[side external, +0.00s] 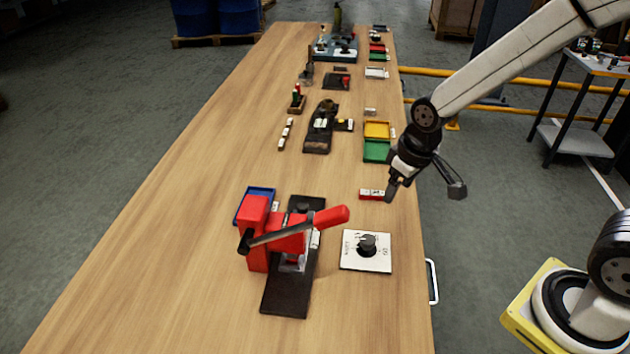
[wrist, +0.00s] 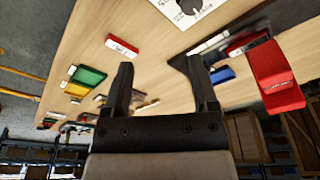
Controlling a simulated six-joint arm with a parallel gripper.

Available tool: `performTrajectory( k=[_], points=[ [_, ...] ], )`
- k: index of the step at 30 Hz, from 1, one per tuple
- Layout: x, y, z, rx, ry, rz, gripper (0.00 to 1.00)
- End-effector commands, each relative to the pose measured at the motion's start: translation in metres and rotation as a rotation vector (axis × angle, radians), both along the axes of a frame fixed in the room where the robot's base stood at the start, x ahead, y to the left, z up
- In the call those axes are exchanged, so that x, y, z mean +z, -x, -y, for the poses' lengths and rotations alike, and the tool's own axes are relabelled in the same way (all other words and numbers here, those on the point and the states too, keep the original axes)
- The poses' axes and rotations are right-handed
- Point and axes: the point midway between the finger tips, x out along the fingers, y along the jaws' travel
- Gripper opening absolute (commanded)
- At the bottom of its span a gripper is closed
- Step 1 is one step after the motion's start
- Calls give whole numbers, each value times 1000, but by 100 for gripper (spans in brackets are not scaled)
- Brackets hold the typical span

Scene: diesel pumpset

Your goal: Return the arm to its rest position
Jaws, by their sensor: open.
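My gripper (side external: 424,184) hangs over the right edge of the wooden table (side external: 200,180) in the side view, fingers spread wide. In the wrist view both fingers of my gripper (wrist: 156,66) are apart with nothing held between them. A small red-and-white block (side external: 373,194) lies on the table just left of the nearer finger in the side view. The block also shows in the wrist view (wrist: 122,46), beyond the left fingertip. I cannot tell the exact gap between finger and block.
A red lever device (side external: 258,230) on a dark base and a white dial plate (side external: 352,262) stand nearest the camera. Yellow (side external: 377,130) and green (side external: 377,151) trays lie farther back. A grey side table (side external: 575,142) and yellow rail (side external: 480,75) are at right.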

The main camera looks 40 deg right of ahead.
Motion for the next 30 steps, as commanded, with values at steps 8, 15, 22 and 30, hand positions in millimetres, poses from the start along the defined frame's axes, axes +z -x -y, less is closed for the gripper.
performTrajectory(
  k=[8,15,22,30],
  points=[
    [-4,52,16,-102,-13,42,75],
    [-6,63,19,-126,-16,51,75],
    [-6,63,19,-124,-16,50,75],
    [-6,63,19,-123,-16,50,75]
  ],
)
